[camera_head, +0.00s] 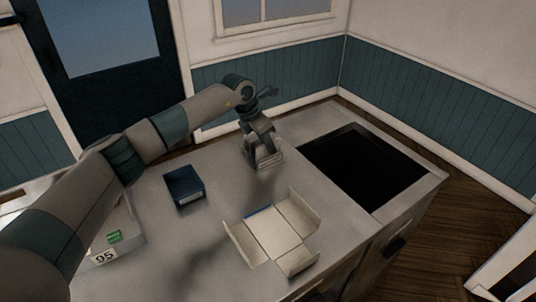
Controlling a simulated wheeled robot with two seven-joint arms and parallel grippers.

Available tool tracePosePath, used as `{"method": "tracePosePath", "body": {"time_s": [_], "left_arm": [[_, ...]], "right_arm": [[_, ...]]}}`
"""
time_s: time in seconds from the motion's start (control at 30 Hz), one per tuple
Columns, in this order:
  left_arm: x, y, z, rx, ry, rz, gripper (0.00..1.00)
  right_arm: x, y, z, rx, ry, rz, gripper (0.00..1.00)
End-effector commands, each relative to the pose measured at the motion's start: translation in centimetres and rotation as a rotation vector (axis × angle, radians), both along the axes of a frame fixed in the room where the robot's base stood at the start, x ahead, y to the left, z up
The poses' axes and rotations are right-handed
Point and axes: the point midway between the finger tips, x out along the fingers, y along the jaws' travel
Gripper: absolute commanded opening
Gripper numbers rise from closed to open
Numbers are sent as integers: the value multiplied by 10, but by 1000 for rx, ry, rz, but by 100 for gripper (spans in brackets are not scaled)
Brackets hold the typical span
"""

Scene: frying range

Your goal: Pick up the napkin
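My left gripper (263,153) points down at the back of the grey counter, left of the dark square opening. A small pale item (270,162), possibly the napkin, shows right at its fingertips. It is mostly hidden by the gripper, and I cannot tell whether the fingers are closed on it or only around it. No other thing in view is clearly a napkin. My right gripper is not in view.
A white carton with open flaps (275,236) lies at the counter's front middle. A dark blue box (184,186) stands left of it. A pale container (128,236) marked 95, near a green item (114,237), is at left. A dark square recess (362,168) is at right.

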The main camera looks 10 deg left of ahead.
Motion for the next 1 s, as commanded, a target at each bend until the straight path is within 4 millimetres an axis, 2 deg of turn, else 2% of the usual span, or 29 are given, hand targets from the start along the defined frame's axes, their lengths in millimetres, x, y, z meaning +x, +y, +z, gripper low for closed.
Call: {"method": "tracePosePath", "body": {"time_s": [0.77,0.8,0.83,1.0], "left_arm": [[0,0,-3,0,0,0,15],[0,0,-3,0,0,0,5],[0,0,-3,0,0,0,0],[0,0,-3,0,0,0,0]], "right_arm": [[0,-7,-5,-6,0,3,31],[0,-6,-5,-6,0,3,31],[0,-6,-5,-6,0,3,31],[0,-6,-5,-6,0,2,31]]}}
